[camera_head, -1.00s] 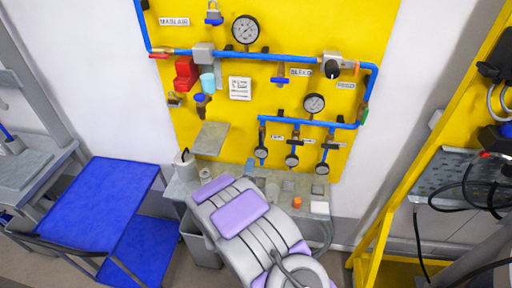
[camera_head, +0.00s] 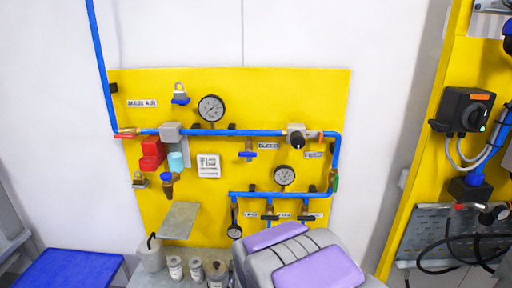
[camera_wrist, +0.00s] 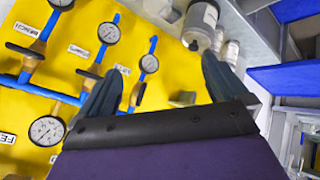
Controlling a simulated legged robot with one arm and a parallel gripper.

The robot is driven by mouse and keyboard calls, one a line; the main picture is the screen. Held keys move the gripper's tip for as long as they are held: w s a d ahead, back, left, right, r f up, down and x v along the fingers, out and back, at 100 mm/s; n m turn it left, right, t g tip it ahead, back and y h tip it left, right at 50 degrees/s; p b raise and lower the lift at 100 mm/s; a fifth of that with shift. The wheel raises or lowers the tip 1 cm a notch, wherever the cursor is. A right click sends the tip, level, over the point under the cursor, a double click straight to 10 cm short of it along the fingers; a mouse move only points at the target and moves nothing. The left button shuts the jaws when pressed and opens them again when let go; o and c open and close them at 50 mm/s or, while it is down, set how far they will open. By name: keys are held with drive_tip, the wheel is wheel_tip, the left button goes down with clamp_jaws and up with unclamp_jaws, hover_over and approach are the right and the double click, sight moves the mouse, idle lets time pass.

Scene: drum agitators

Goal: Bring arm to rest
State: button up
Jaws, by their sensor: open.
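My arm shows at the bottom of the head view as a grey and purple link, in front of the lower part of the yellow panel (camera_head: 330,110). Its gripper end is hidden below the frame there. In the wrist view my gripper (camera_wrist: 160,80) shows two dark fingers set wide apart, open, with nothing between them. Behind the fingers are the yellow panel with blue pipes (camera_wrist: 35,88), gauges (camera_wrist: 108,33) and valves, and a bench with jars (camera_wrist: 200,22) on it.
A small bench with several jars (camera_head: 175,266) stands under the panel at left. A blue surface (camera_head: 70,268) is at lower left. A yellow frame (camera_head: 425,140) with a dark switch box (camera_head: 463,112) and hanging cables stands at right. Bare white wall lies between panel and frame.

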drive_tip(key=s+d+r+m+g+b, duration=0.1)
drive_tip(key=s+d, duration=0.4)
drive_tip(key=s, duration=0.7)
drive_tip(key=s+d+r+m+g+b, duration=0.1)
drive_tip(key=s+d+m+g+b, duration=0.2)
drive_tip(key=s, duration=1)
drive_tip(key=s+d+r+m+g+h+b, duration=0.1)
drive_tip(key=s+d+m+g, duration=0.3)
drive_tip(key=s, duration=0.9)
drive_tip(key=d+r+g+b, duration=0.1)
drive_tip(key=d+g, duration=0.1)
drive_tip(key=d, duration=0.2)
drive_tip(key=shift+d+m+g+b, duration=0.3)
drive_tip(key=shift+d+m+b, duration=0.05)
drive_tip(key=shift+d+m, duration=0.05)
drive_tip(key=shift+w+a, duration=0.1)
